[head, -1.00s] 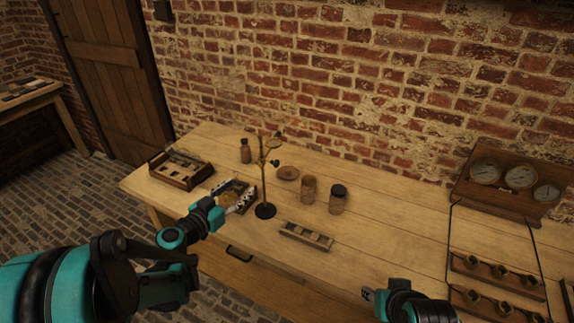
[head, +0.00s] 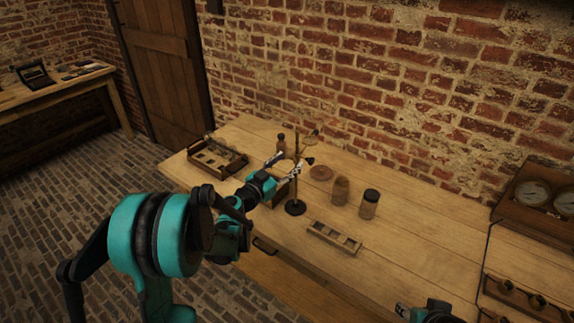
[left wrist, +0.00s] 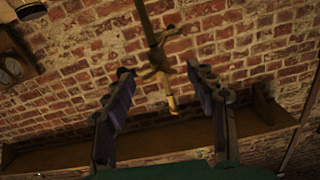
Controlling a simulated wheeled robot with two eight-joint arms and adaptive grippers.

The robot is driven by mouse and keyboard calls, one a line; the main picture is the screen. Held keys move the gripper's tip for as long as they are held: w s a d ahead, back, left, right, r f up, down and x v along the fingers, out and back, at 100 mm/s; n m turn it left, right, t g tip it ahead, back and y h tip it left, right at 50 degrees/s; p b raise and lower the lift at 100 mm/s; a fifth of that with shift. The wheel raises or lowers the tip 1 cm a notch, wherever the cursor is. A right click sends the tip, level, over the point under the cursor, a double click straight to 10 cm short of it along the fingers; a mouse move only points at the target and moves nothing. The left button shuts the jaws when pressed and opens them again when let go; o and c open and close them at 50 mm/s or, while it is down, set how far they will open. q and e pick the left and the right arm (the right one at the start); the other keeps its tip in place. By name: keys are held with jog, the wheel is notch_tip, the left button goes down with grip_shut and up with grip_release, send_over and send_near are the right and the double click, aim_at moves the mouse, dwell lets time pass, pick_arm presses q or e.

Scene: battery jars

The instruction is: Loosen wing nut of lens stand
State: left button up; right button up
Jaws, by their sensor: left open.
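My right gripper (head: 401,308) is partly in view at the bottom edge.
A wooden tray (head: 217,172) stands left, and a bottle (head: 281,144) behind the stand. A small slotted rack (head: 334,238) lies in front. The table's right middle is clear.

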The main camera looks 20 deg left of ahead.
pick_arm(q)
jog(key=c, duration=1.2)
jog(key=shift+o, duration=0.2)
jog(key=shift+n, duration=0.3)
jog(key=n+b, duration=0.1)
jog(key=n, duration=0.3)
jog(key=shift+n, duration=0.3)
jog(key=n, duration=0.6)
jog(key=shift+b, duration=0.35)
jog(key=n, duration=0.5)
jog(key=shift+n, duration=0.4)
jog(key=n, duration=0.4)
jog(key=shift+n+b, duration=0.4)
jog(key=shift+n, duration=0.3)
